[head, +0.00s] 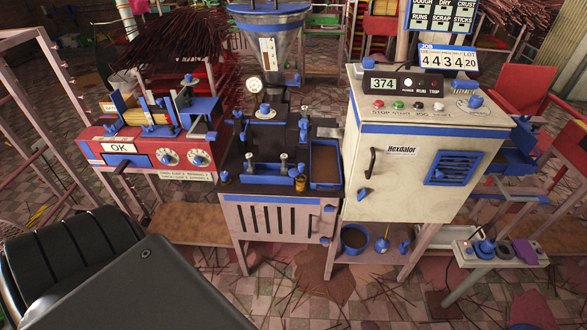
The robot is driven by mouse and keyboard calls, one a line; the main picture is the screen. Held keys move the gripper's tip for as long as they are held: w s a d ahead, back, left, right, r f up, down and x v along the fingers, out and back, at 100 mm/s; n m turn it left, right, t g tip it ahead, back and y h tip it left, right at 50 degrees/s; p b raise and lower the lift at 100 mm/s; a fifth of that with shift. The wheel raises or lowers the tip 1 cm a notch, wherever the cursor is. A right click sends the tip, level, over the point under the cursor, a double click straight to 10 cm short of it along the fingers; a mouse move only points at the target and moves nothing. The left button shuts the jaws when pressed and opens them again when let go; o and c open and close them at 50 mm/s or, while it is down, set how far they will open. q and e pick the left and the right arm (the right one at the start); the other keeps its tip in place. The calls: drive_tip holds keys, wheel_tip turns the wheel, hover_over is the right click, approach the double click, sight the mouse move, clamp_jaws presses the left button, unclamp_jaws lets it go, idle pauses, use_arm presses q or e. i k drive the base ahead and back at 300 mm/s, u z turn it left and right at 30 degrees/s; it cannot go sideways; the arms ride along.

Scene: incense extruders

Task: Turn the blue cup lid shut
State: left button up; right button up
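I cannot tell for certain which part is the blue cup lid. A blue knob on a pale round base (264,110) stands on the dark top of the middle machine, below a white gauge. A small amber cup (300,183) stands at that machine's front edge, with a blue part just above it. A round blue piece (486,246) sits on the small side stand at the right. All are too small to show whether a lid is open or shut. Neither of my grippers is in view.
The white control cabinet (400,180) stands right of the middle machine. A red machine (100,140) stands left of it. A blue tray (325,144) lies beside the cabinet. A large dark shape covers the lower left. Thin sticks litter the tiled floor (330,285).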

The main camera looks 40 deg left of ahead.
sight(294, 171)
drive_tip(key=z, duration=0.05)
drive_tip(key=k, duration=1.25)
drive_tip(key=z, duration=0.45)
drive_tip(key=i, duration=0.6)
drive_tip(key=z, duration=0.5)
drive_tip(key=i, duration=0.8)
drive_tip(key=u, duration=0.85)
drive_tip(key=i, duration=0.6)
drive_tip(key=u, duration=0.7)
